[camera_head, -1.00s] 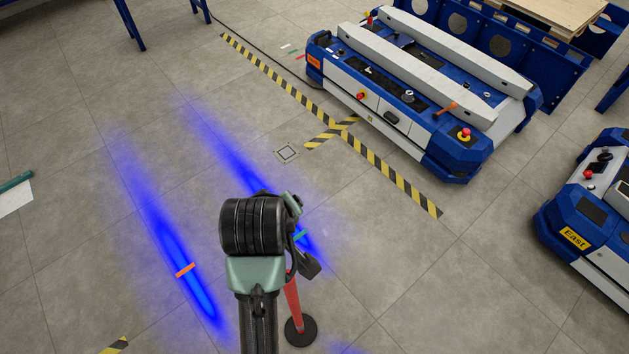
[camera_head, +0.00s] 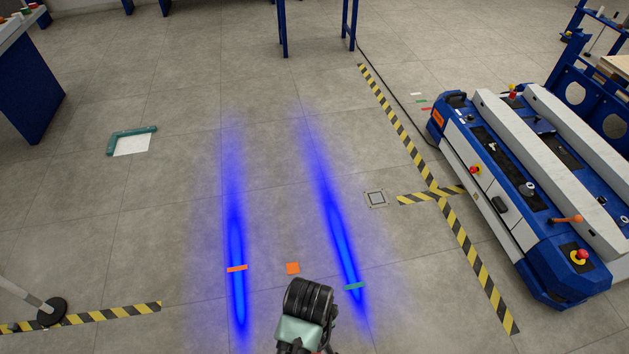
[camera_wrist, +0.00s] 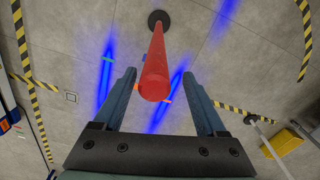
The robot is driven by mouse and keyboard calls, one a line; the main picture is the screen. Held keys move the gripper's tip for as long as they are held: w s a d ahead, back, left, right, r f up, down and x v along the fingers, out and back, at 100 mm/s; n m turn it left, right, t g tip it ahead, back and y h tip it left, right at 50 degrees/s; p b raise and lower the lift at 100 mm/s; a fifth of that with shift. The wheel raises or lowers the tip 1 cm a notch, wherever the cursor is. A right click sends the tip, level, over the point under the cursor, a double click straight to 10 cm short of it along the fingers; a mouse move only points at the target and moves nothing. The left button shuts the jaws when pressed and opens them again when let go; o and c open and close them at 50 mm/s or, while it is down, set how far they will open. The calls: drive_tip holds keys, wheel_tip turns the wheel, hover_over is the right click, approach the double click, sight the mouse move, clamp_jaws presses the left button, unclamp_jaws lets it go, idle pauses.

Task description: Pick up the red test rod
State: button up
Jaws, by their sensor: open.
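The red test rod (camera_wrist: 156,58) stands on a round black base (camera_wrist: 158,19) on the floor. In the wrist view its near end lies between the two fingers of my gripper (camera_wrist: 158,75), with space on both sides. My gripper is open and holds nothing. I cannot tell how deep the rod's end is between the fingers. In the head view, part of my arm shows at the bottom, while the rod and my fingers are not seen.
A blue and white cart (camera_head: 530,190) stands at the right. A pale post on a black base (camera_head: 50,312) is at the left. Two blue light streaks lie on mostly clear floor.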

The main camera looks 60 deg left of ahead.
drive_tip(key=f, duration=0.5)
drive_tip(key=shift+w+d+b, duration=0.25)
drive_tip(key=shift+d+b, duration=0.05)
drive_tip(key=shift+r, duration=0.1)
clamp_jaws()
idle(0.9)
drive_tip(key=shift+w+r, duration=0.1)
